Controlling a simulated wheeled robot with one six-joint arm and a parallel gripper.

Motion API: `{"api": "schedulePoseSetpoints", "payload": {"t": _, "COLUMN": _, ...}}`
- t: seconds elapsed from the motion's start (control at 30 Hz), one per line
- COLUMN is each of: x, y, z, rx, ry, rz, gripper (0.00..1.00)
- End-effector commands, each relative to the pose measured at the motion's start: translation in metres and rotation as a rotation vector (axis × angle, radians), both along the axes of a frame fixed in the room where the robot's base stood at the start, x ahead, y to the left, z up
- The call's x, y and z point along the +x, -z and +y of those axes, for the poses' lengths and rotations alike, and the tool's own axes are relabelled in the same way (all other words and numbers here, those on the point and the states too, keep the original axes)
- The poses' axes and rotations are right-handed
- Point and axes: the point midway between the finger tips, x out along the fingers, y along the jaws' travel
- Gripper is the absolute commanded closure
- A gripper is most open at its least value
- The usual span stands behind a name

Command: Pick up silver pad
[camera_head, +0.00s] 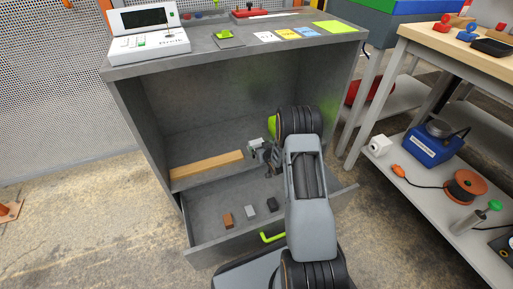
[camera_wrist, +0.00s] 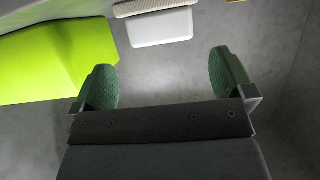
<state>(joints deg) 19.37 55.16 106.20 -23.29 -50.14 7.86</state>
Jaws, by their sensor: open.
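The silver pad (camera_head: 249,212) lies on the floor of the open drawer, between a brown pad (camera_head: 228,220) and a dark pad (camera_head: 272,204). In the wrist view a pale grey-white block, which looks like the silver pad (camera_wrist: 158,26), shows at the top, ahead of the gap between the fingers. My gripper (camera_wrist: 166,76) is open, with its two green fingers spread and nothing between them. In the head view my gripper (camera_head: 266,157) hangs above the back part of the drawer, behind the pads. It is apart from the silver pad.
The drawer (camera_head: 217,247) has a lime handle (camera_head: 273,237) at its front. A loaded workbench (camera_head: 460,48) stands at right.

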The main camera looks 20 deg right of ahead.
Motion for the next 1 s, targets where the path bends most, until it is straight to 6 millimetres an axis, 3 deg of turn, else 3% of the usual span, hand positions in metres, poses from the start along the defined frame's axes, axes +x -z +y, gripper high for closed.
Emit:
{"api": "schedulePoseSetpoints", "payload": {"t": 0.43, "x": 0.044, "y": 0.022, "z": 0.002, "rx": -0.001, "ry": -0.001, "rz": -0.001, "gripper": 0.00}}
{"api": "schedulePoseSetpoints", "payload": {"t": 0.77, "x": 0.048, "y": 0.021, "z": 0.002, "rx": 0.000, "ry": 0.000, "rz": 0.001, "gripper": 0.00}}
{"api": "schedulePoseSetpoints", "payload": {"t": 1.0, "x": 0.048, "y": 0.021, "z": 0.002, "rx": 0.000, "ry": 0.000, "rz": 0.001, "gripper": 0.23}}
